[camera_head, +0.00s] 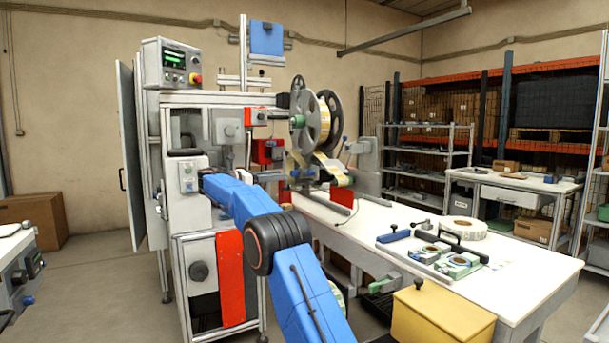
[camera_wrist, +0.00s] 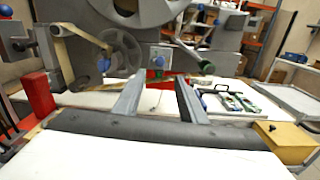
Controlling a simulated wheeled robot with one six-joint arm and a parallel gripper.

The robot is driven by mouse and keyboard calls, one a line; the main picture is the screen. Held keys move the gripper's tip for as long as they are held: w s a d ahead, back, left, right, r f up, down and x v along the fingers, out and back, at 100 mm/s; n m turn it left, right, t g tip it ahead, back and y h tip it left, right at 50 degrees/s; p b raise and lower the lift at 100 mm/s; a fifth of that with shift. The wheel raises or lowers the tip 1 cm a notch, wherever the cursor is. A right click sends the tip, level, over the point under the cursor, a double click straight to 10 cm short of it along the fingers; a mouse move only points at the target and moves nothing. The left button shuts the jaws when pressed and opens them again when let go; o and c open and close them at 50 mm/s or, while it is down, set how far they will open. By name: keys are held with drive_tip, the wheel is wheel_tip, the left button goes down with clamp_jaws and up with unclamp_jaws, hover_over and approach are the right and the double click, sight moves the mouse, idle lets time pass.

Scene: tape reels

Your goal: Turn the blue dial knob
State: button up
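My gripper shows in the wrist view (camera_wrist: 158,84) with its two grey fingers spread apart and nothing between them. A blue knob (camera_wrist: 157,58) appears beyond the fingertips, in line with the gap and apart from them. A second blue knob (camera_wrist: 104,64) sits to its left, by the tape path and a grey spoked disc. I cannot tell for sure which one is the dial. In the head view, my blue arm reaches to the machine; the gripper's fingers are too small and covered to make out there.
The large grey tape reel (camera_head: 327,118) stands above the work area. A red block (camera_wrist: 38,95) is at the left in the wrist view. The white table (camera_head: 400,225) holds tools and a tape roll (camera_head: 464,228). A yellow box (camera_head: 440,315) is at the front right.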

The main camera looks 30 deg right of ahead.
sight(307, 173)
drive_tip(key=d, duration=1.3)
drive_tip(key=shift+w, duration=0.2)
clamp_jaws()
